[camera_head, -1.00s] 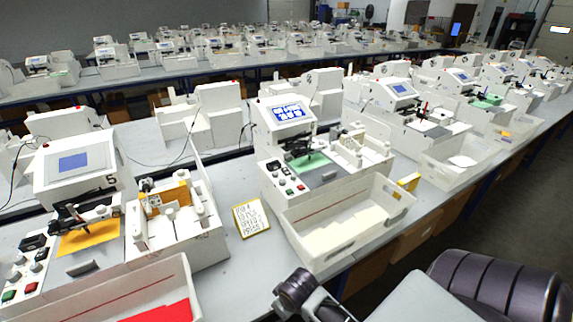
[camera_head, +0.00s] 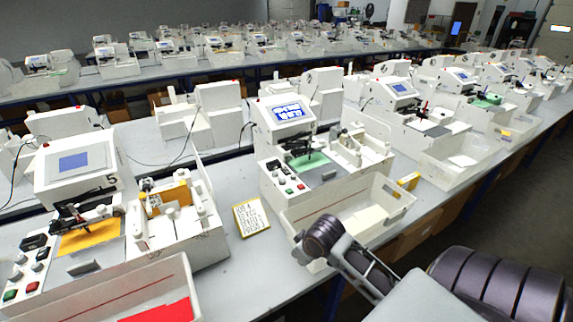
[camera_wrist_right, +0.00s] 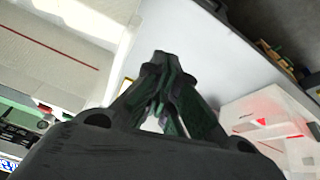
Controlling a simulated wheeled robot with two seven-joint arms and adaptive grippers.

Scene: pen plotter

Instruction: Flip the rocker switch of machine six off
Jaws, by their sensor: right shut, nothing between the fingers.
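The middle machine (camera_head: 292,112) has a lit blue-and-white screen; I cannot read a number on it, while the machine at left (camera_head: 75,165) is marked 5. A black rocker switch (camera_head: 273,165) sits on the middle machine's left control panel, above green and red buttons. My right arm reaches in from the lower right, over the front of that machine's bin, clear of the panel. My right gripper (camera_wrist_right: 162,60) shows in the right wrist view, shut and empty, with its fingertips together. My left gripper is not in view.
A white bin (camera_head: 345,215) stands in front of the middle machine. A handwritten card (camera_head: 251,217) in a yellow frame lies on the table left of it. The left machine's bin (camera_head: 110,300) holds something red.

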